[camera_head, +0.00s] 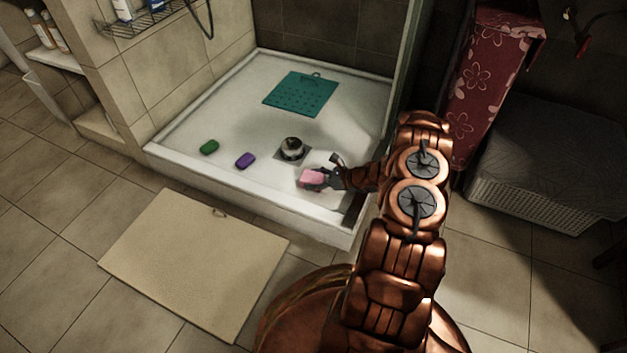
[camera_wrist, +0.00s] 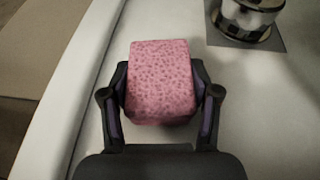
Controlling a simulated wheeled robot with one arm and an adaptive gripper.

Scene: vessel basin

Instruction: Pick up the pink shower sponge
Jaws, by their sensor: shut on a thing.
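The pink sponge (camera_head: 312,177) is in the shower basin, near its front edge, in the head view. My gripper (camera_head: 322,178) reaches it from the right. In the wrist view the speckled pink sponge (camera_wrist: 162,80) sits between the two dark fingers of my gripper (camera_wrist: 161,100), which are shut on its sides. The sponge sticks out past the fingertips. I cannot tell whether it touches the basin floor.
A purple sponge (camera_head: 245,160) and a green sponge (camera_head: 209,147) lie left in the white basin (camera_head: 225,115). A metal drain (camera_head: 291,149) stands just behind my gripper; it also shows in the wrist view (camera_wrist: 248,18). A teal mat (camera_head: 300,94) lies farther back. A beige mat (camera_head: 190,262) lies outside.

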